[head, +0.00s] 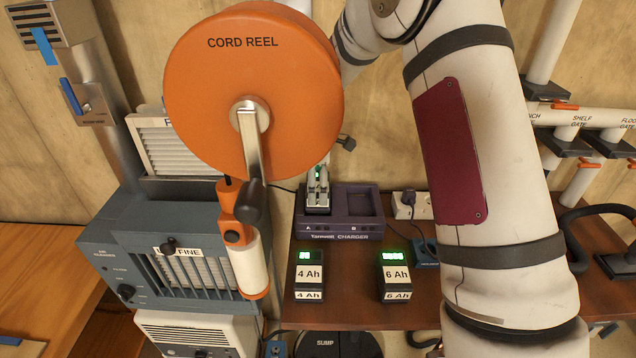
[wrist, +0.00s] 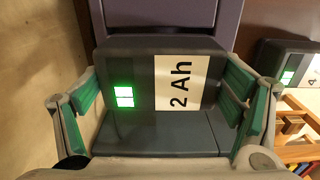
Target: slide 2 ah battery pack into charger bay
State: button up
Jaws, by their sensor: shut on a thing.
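The 2 Ah battery pack (wrist: 140,125) is dark grey with a white label and lit green squares. My gripper (head: 318,192) is shut on it, with a green-padded finger at each side in the wrist view (wrist: 165,103). The purple charger (head: 340,236) stands on the bench with two bays, A at left and B at right. The pack is at the left bay, mostly hidden by my gripper in the head view. In the wrist view its far edge meets the purple charger body (wrist: 158,16); I cannot tell whether it is seated. The right bay (head: 354,202) is empty.
A 4 Ah pack (head: 309,276) and a 6 Ah pack (head: 396,275) stand on the bench (head: 350,315) in front of the charger. An orange cord reel (head: 200,100) hangs close at left, above a blue filter unit (head: 125,255). A power socket (head: 408,205) is right of the charger.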

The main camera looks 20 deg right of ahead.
aim_at(318, 182)
jog(key=shift+f, duration=0.3)
dwell(0.6)
jog(key=o, duration=0.9)
jog(key=shift+r+p, duration=0.4)
jog(key=shift+r, duration=2.6)
